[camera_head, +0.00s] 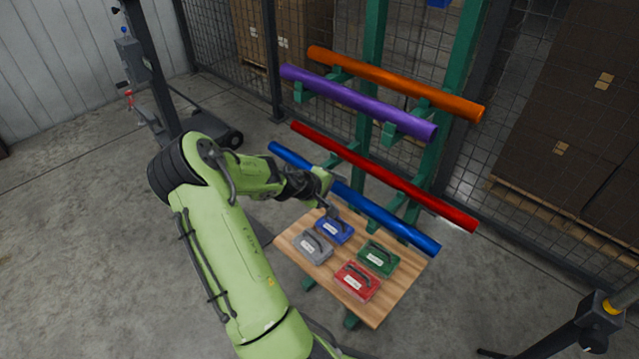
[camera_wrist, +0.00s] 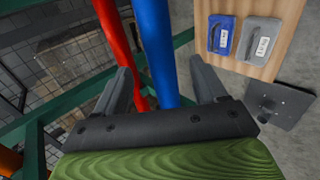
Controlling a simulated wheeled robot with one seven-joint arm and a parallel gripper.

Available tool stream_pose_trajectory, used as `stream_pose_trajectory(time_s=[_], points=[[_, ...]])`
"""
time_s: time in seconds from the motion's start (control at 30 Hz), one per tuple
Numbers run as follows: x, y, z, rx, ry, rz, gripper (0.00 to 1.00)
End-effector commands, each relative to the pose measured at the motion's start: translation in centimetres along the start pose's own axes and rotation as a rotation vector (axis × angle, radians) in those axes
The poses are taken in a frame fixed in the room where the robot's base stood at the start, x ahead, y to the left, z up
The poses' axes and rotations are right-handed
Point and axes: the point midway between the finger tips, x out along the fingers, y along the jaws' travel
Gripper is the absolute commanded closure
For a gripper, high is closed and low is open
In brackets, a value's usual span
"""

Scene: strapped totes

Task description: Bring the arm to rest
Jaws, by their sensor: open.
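My green arm reaches from the bottom of the head view toward the rack. My gripper (camera_wrist: 165,90) is open in the wrist view, with a finger on each side and nothing held between them. The blue tube (camera_wrist: 157,50) and the red tube (camera_wrist: 117,45) pass beyond the fingers in that view; I cannot tell the exact gap. In the head view my gripper (camera_head: 328,195) is near the blue tube (camera_head: 400,228), above the far-left edge of the wooden table (camera_head: 375,312). The blue tote (camera_head: 333,230) is just below it.
Grey (camera_head: 313,246), red (camera_head: 357,281) and green (camera_head: 378,258) totes sit on the table. A green rack also holds red (camera_head: 385,178), purple (camera_head: 360,102) and orange (camera_head: 395,83) tubes. Mesh fencing stands behind.

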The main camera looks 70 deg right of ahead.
Motion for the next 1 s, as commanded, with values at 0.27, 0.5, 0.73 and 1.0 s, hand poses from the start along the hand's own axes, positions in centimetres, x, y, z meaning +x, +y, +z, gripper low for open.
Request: stream_pose_trajectory(time_s=[0.27, 0.5, 0.73, 1.0], points=[[-8.3, 0.3, -0.1, -0.002, 0.005, 0.000, 0.29], [-11.4, 0.2, 0.0, 0.000, 0.001, 0.002, 0.29], [-11.4, 0.1, 0.0, 0.000, 0.000, 0.002, 0.29], [-12.5, -0.7, -0.5, 0.025, 0.022, -0.043, 0.29]])
